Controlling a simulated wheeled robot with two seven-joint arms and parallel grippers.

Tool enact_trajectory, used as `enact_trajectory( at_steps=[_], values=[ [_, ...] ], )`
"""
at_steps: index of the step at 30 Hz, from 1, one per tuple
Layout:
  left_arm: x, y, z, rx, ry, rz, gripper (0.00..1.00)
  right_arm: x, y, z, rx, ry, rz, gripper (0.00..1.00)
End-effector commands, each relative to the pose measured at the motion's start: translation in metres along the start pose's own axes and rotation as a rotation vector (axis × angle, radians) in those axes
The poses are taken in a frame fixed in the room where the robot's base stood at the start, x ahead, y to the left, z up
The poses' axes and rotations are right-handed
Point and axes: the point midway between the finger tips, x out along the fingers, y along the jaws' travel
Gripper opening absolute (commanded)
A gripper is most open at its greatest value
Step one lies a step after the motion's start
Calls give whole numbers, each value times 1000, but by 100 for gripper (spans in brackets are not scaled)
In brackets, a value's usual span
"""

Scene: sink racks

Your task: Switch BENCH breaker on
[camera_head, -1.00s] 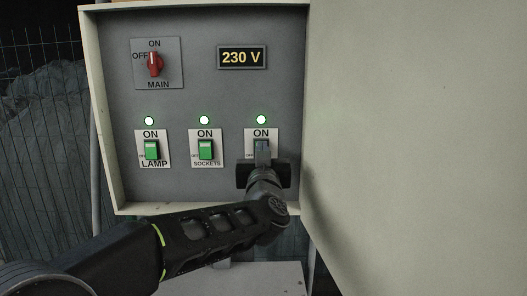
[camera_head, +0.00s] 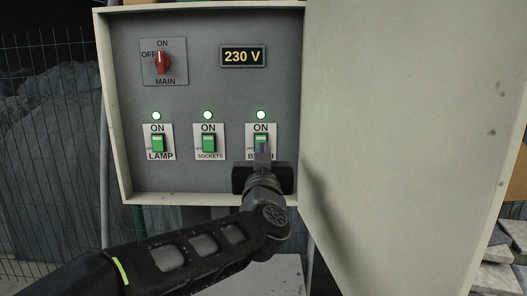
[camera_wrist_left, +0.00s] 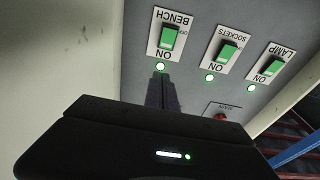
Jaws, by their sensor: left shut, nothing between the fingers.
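The BENCH breaker (camera_head: 261,139) is a green rocker on a white plate at the lower right of the grey panel. Its lamp above glows green, and the rocker sits toward the ON mark. In the left wrist view the BENCH breaker (camera_wrist_left: 168,36) shows upside down, green and clear of the fingers. My left gripper (camera_head: 262,150) is shut and empty, in front of the lower part of the BENCH plate in the head view, partly covering its label. In the wrist view its fingertips (camera_wrist_left: 160,77) end near the lit BENCH lamp. My right gripper is not in view.
The SOCKETS breaker (camera_head: 208,143) and LAMP breaker (camera_head: 157,143) are green with lit lamps. The red MAIN switch (camera_head: 163,62) points up at ON, and the display (camera_head: 242,56) reads 230 V. The open cabinet door (camera_head: 400,120) bounds the right side.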

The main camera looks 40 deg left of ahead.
Motion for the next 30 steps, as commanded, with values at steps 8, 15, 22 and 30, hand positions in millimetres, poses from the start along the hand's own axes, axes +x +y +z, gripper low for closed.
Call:
enact_trajectory(
  at_steps=[8, 15, 22, 30],
  values=[
    [-31, 0, -9, 0, 0, 0, 0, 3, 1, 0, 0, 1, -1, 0],
    [-33, 0, -9, 0, -1, 0, 0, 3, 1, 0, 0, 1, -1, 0],
    [-33, 0, -9, 0, -1, 0, 0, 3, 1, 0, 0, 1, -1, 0],
    [-33, 0, -9, 0, 0, 0, 0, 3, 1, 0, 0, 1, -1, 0]
  ],
)
